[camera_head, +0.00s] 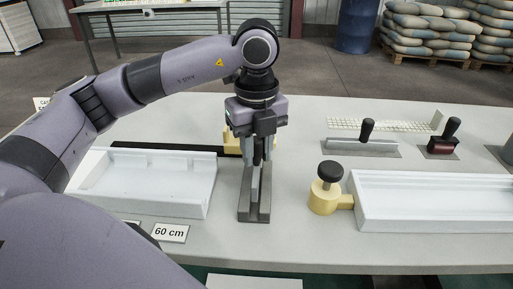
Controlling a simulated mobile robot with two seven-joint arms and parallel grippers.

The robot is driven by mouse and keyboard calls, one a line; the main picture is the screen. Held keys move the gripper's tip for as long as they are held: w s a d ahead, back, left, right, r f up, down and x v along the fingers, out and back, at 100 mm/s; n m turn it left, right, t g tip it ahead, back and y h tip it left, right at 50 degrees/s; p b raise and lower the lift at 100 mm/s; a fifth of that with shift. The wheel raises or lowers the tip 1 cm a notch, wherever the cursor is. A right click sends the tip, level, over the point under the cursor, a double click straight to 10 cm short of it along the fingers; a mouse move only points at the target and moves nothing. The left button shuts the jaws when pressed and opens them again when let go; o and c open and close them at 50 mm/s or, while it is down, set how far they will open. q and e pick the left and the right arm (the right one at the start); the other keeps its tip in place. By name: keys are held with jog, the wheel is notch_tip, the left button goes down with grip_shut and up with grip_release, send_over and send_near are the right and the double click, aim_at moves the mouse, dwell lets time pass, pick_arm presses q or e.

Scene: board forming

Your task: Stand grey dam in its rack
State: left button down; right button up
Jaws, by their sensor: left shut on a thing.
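My left gripper (258,155) points straight down at the middle of the table and is shut on the grey dam (264,185). The dam is a narrow grey plate, held upright and seen nearly edge-on. Its top is partly hidden by the fingers. The dark grey rack (254,215) stands on the table directly below the gripper. The dam's lower part appears within or right against the rack; I cannot tell whether it touches the bottom. My right gripper is not in view.
A white mould (150,205) lies left of the rack, with a "60 cm" label (171,232) in front. A yellow clamp with a black knob (327,190) and another white mould (430,222) are to the right.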

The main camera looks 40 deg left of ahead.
aim_at(256, 138)
pick_arm(q)
jog(key=shift+f+b, duration=1.5)
jog(key=shift+f, duration=0.35)
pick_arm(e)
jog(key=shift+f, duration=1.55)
pick_arm(q)
jog(key=c, duration=0.8)
grip_release()
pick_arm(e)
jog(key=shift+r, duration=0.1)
pick_arm(q)
notch_tip(256, 138, up, 6)
jog(key=shift+f, duration=0.1)
jog(key=shift+r+p, duration=0.3)
jog(key=shift+r, duration=0.4)
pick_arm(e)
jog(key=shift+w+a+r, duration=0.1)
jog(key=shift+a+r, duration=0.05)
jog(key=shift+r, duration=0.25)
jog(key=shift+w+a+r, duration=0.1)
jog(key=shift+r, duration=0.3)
